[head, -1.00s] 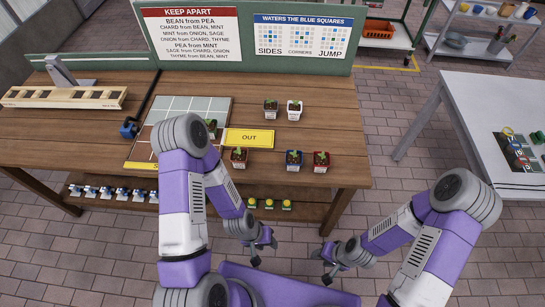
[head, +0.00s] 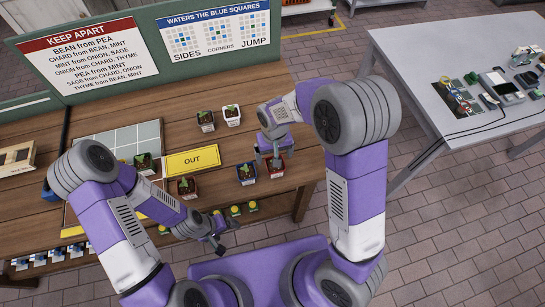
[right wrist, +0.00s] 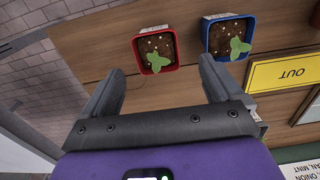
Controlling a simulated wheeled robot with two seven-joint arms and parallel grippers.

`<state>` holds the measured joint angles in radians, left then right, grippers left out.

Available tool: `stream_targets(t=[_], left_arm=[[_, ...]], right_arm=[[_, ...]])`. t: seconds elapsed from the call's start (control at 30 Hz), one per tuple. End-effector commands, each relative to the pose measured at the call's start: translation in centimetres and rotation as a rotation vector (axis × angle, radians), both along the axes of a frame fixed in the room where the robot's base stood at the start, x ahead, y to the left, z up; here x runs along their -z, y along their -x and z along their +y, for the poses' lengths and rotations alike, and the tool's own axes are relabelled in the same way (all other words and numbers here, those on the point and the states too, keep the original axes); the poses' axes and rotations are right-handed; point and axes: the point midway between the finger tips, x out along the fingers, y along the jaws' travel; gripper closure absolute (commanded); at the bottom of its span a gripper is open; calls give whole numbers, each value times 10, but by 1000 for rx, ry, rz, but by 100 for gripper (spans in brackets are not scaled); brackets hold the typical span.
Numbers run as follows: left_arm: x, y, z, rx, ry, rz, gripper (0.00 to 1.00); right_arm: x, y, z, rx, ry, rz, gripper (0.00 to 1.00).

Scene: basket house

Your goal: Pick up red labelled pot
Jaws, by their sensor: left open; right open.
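The red pot (head: 275,172), with soil, a seedling and a pale label, stands on the wooden table near its front right. It also shows in the right wrist view (right wrist: 155,63), beside a blue pot (right wrist: 230,52). My right gripper (head: 270,155) is open and empty, over the red pot and partly hiding it in the head view. In the right wrist view its fingers (right wrist: 161,68) point toward the red pot, with the pot ahead of the gap. I cannot tell the exact height. My left gripper (head: 215,244) is open and empty before the table's front edge.
The blue pot (head: 247,175) stands close left of the red one. A darker pot (head: 187,189) and the yellow OUT card (head: 192,161) lie further left. Two pots (head: 219,119) stand behind. A grey table (head: 430,75) stands at the right.

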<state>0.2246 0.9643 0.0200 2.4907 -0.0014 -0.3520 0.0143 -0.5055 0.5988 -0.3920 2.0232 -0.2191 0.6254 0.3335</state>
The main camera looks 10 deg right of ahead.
Motion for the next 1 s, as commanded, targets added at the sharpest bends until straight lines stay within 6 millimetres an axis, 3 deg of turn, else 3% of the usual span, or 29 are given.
stream_targets(t=[0.5,0.8,1.0], left_arm=[[13,0,0,0,0,0,19],[13,0,0,0,0,0,19],[13,0,0,0,0,0,19]], right_arm=[[67,-3,-5,0,1,4,7],[71,-3,-5,0,0,2,7],[71,-3,-5,0,0,2,36]])
